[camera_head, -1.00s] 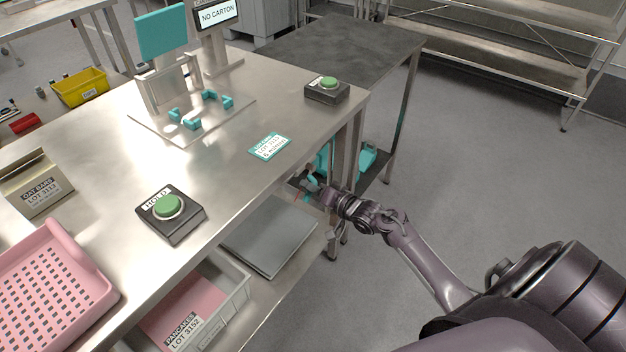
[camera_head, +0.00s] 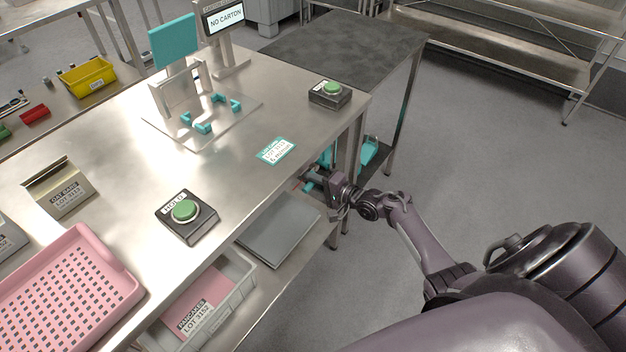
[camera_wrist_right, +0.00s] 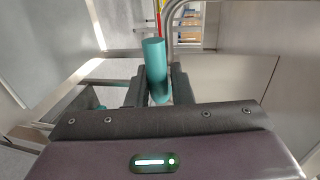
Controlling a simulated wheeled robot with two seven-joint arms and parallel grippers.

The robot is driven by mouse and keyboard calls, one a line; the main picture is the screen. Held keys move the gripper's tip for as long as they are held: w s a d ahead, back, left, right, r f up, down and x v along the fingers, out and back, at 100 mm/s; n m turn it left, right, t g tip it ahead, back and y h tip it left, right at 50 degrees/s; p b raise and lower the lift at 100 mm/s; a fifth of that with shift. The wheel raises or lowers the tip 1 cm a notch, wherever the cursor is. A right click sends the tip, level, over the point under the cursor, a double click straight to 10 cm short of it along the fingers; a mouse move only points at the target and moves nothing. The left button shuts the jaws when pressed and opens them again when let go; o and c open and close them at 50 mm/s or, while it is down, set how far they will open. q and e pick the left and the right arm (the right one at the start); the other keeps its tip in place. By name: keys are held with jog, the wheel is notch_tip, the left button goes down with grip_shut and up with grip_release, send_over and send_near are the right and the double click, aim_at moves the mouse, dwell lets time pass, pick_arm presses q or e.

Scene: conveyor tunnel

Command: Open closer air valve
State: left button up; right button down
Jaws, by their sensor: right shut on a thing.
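My right gripper (camera_head: 312,184) is under the right edge of the steel table, beside its leg, in the head view. In the right wrist view its two dark fingers (camera_wrist_right: 160,88) stand on either side of a teal cylindrical handle (camera_wrist_right: 154,62) and are shut on it. I take this handle for the air valve's, but the valve body is hidden. The table edge and my own wrist cover most of that spot in the head view. My left gripper is not in view.
The steel table (camera_head: 130,190) carries a HOLD button box (camera_head: 187,217), another green-button box (camera_head: 330,94) and a pink tray (camera_head: 62,290). Below are a grey panel (camera_head: 278,232) and a bin (camera_head: 240,285). A dark side table (camera_head: 345,45) stands behind. Floor at the right is clear.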

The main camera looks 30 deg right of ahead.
jog(key=shift+d+f, duration=0.1)
jog(key=shift+f, duration=0.05)
jog(key=c, duration=1.4)
grip_release()
jog(key=shift+s, duration=0.1)
jog(key=p+v, duration=0.1)
jog(key=v, duration=0.6)
jog(key=shift+s+d, duration=0.25)
jog(key=shift+s, duration=0.05)
